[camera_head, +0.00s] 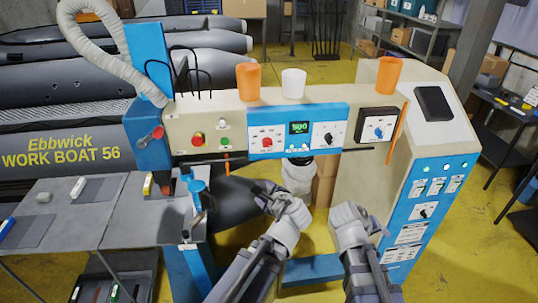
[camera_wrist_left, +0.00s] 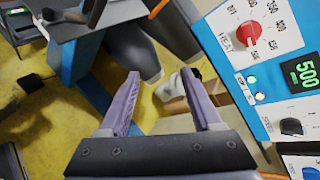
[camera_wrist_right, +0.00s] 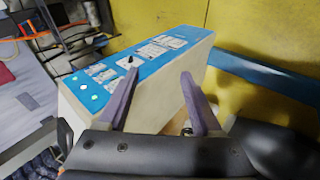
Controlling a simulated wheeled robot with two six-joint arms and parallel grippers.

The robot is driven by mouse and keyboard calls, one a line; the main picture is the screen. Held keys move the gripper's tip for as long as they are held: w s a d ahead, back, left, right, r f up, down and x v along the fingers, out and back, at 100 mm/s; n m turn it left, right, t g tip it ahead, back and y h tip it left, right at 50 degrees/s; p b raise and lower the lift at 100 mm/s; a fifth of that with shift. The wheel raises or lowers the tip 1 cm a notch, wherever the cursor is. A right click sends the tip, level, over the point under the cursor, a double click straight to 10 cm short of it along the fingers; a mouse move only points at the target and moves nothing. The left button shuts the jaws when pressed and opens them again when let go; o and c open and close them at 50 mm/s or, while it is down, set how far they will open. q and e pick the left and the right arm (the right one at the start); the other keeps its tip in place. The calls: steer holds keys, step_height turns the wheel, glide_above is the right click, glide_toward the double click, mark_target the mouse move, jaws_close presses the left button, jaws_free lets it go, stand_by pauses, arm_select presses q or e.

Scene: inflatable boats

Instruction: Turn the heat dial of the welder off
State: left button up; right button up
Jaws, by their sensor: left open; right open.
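The welder (camera_head: 220,135) is a long beige housing with a blue control panel (camera_head: 258,153). The red heat dial (camera_head: 267,143) is at the panel's left, beside a green display (camera_head: 299,127) reading 500. My left gripper (camera_head: 268,202) is open and empty, below the panel and apart from the dial. Its fingers (camera_wrist_left: 160,74) show in the left wrist view. My right gripper (camera_wrist_right: 158,75) is open and empty, facing a beige-and-blue cabinet (camera_wrist_right: 130,100).
A black speed knob (camera_head: 328,139) is right of the display. Orange cups (camera_head: 248,80) and a white cup (camera_head: 293,83) stand on top of the housing. A grey table (camera_head: 60,200) is at left. The cabinet (camera_head: 425,200) stands right of my right arm.

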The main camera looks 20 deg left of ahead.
mark_target(269, 146)
arm_select(q)
steer(key=shift+o, duration=1)
steer(key=w+r+m+t, duration=0.1)
steer(key=m, duration=0.1)
steer(key=w+r+m+t+b, duration=0.1)
steer(key=r+m, duration=0.1)
steer(key=m, duration=0.1)
steer(key=w+r+m+t, duration=0.1)
steer(key=w+m+t, duration=0.1)
steer(key=shift+a+r+m, duration=0.15)
steer(key=shift+a+m, duration=0.15)
steer(key=shift+m, duration=0.1)
steer(key=shift+w+a+r+m+t+h+b, duration=0.2)
steer(key=shift+w+r+m+t, duration=0.3)
steer(key=shift+w+m, duration=0.9)
steer(key=shift+w+a+r+m+t+h+b, duration=0.15)
steer(key=shift+w+a+r+m+t, duration=0.3)
steer(key=shift+w+m, duration=0.95)
steer(key=shift+w+a+r+m+t+h+b, duration=0.15)
steer(key=shift+w+r+m+t, duration=0.6)
steer(key=shift+w, duration=1.1)
steer(key=shift+f, duration=0.15)
arm_select(e)
steer(key=s+a+f+g+y, duration=0.2)
steer(key=s+a+f, duration=0.2)
steer(key=s, duration=0.3)
steer(key=s+a+f+g+y, duration=0.3)
steer(key=s+a+f, duration=0.1)
steer(key=s, duration=0.3)
steer(key=shift+a, duration=0.65)
